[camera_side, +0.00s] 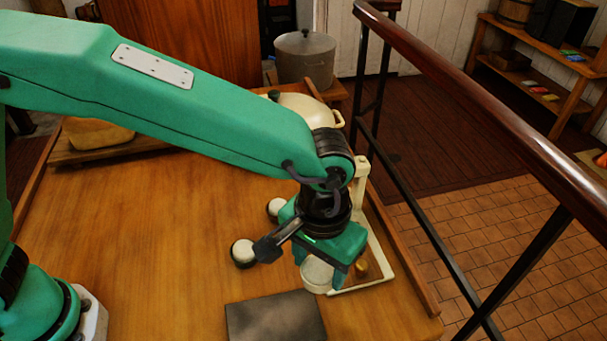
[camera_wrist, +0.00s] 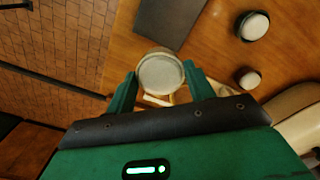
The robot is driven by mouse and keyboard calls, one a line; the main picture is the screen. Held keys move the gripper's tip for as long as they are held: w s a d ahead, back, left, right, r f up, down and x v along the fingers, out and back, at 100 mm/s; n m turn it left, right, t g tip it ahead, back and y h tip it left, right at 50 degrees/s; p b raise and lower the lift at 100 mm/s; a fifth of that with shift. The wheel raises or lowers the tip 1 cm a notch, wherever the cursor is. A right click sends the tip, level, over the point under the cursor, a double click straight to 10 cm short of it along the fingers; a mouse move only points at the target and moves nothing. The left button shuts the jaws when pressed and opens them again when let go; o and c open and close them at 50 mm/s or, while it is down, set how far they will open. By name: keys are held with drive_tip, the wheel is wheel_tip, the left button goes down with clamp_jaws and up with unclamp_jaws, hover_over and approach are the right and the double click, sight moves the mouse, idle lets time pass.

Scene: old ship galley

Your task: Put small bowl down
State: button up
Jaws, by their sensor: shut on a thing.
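My gripper (camera_side: 330,259) points down over the right part of the wooden table. It is shut on a small white bowl (camera_side: 316,275), which shows below and between the green fingers. In the wrist view the round bowl (camera_wrist: 160,73) sits between the two fingertips of my gripper (camera_wrist: 161,85). The side view does not clearly show whether the bowl's base touches the table.
A dark flat slab (camera_side: 275,317) lies in front of the bowl. Two white-topped round things (camera_side: 243,252) stand to the left. A cream frame (camera_side: 378,250) is just right of the gripper, near the table's raised edge. The table's middle left is clear.

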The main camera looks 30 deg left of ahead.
drive_tip(key=shift+s+a+f+n, duration=0.65)
drive_tip(key=shift+s+a+n, duration=0.45)
drive_tip(key=shift+s, duration=0.75)
hover_over(295, 318)
drive_tip(key=shift+f, duration=2.05)
drive_tip(key=shift+a+f, duration=0.1)
drive_tip(key=shift+f, duration=1.9)
drive_tip(key=shift+f, duration=0.1)
drive_tip(key=o, duration=1)
wheel_tip(295, 318, up, 12)
drive_tip(key=shift+r, duration=0.15)
